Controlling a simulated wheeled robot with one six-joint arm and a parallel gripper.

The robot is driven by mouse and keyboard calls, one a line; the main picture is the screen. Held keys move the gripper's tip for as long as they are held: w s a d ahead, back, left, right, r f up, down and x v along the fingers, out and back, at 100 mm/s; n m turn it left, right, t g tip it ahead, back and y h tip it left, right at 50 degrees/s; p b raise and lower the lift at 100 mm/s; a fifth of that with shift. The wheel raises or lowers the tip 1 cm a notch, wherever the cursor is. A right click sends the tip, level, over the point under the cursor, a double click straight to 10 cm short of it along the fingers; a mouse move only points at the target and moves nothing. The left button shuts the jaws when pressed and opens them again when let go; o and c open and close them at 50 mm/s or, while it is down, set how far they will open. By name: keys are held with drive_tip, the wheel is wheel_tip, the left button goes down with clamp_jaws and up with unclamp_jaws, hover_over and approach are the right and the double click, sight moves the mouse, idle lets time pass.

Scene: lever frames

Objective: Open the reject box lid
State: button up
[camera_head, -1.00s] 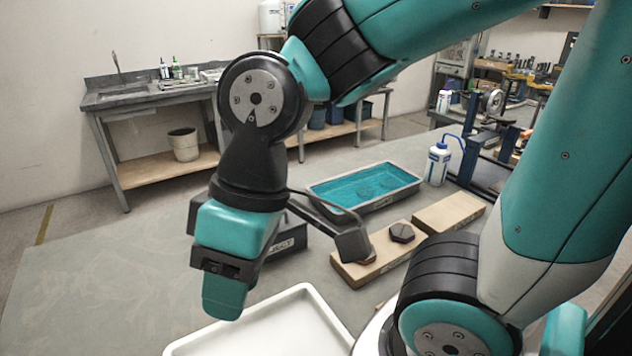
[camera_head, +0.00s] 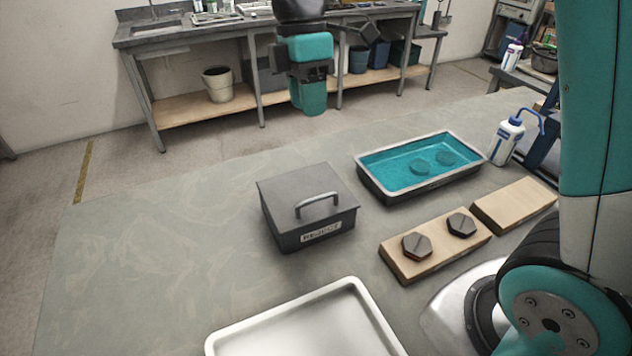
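The reject box (camera_head: 285,232) is a dark grey box with a white label on its front, standing on the table. Its flat lid (camera_head: 290,185) is shut. An arched grey handle (camera_head: 318,198) rises from the lid near the front edge. My gripper (camera_head: 308,108), teal and black, hangs at the top of the view, above and clear of the box, pointing down. Its fingers overlap in this view, so whether they are open or shut does not show. Nothing hides the box.
A tray of teal liquid (camera_head: 372,190) stands right of the box. A wooden block (camera_head: 432,262) with two dark hexagonal pieces and a bare block (camera_head: 515,205) lie nearer right. A white tray (camera_head: 225,343) is in front. The table's left side is clear.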

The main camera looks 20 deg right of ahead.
drive_tip(key=p, duration=0.1)
hover_over(316, 189)
drive_tip(key=s+a, duration=0.2)
drive_tip(key=s, duration=0.3)
wheel_tip(316, 189, down, 17)
drive_tip(key=shift+a, duration=0.15)
clamp_jaws()
